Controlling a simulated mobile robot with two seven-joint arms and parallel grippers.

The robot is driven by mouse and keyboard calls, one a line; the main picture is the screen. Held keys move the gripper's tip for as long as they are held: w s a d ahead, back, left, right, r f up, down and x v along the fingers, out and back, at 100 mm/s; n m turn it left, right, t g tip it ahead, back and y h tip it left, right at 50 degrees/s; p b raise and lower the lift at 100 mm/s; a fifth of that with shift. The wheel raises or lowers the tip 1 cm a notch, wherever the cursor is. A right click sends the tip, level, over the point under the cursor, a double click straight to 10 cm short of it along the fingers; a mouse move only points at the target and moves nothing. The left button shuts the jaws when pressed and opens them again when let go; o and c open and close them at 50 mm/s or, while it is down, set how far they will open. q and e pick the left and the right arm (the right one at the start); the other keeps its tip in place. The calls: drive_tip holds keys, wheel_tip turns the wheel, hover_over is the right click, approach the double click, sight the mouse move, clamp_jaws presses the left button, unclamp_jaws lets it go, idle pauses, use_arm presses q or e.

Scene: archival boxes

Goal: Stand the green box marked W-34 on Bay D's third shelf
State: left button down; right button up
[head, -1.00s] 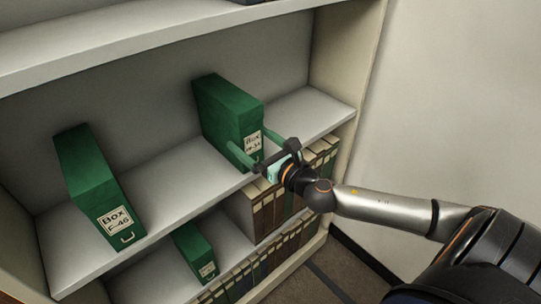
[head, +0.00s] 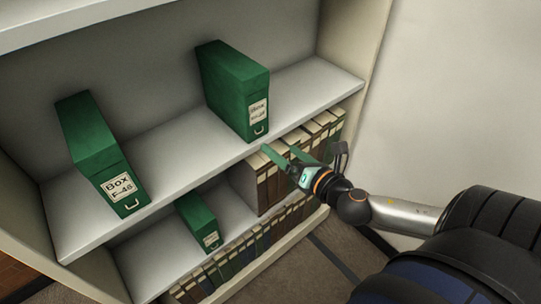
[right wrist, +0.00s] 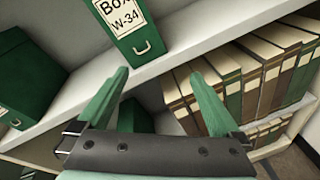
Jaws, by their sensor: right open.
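The green box marked W-34 (head: 234,90) stands upright on the white shelf (head: 180,146), toward its right part. Its label and pull ring face outward. The label reads clearly in the right wrist view, where the box (right wrist: 140,46) stands just beyond the fingertips. My right gripper (head: 279,151) is open and empty, with green fingers, in front of the shelf edge and a little below the box front. It is apart from the box; its spread fingers (right wrist: 155,70) show nothing between them. My left gripper is not in view.
Green box F-46 (head: 100,152) stands on the same shelf at the left. Another green box (head: 198,222) stands on the shelf below, beside rows of brown binders (head: 302,146). The shelf is bare between the upper boxes and right of W-34.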

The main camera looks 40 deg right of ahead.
drive_tip(key=s+a+f+m+g, duration=0.2)
drive_tip(key=s+a+f+m, duration=0.15)
drive_tip(key=f+m, duration=0.45)
drive_tip(key=s+a+f+m+g, duration=0.2)
drive_tip(key=s+f+m+g, duration=0.15)
drive_tip(key=f+m, duration=0.5)
drive_tip(key=s+a+f+m+g+y, duration=0.1)
drive_tip(key=s+a+f+m+y, duration=0.1)
drive_tip(key=s+a+f+m, duration=0.4)
drive_tip(key=a+f+m, duration=0.1)
drive_tip(key=a+m, duration=0.2)
drive_tip(key=m, duration=0.2)
drive_tip(key=shift+s, duration=0.35)
wheel_tip(320, 180, up, 4)
drive_tip(key=p, duration=0.4)
drive_tip(key=shift+r, duration=0.2)
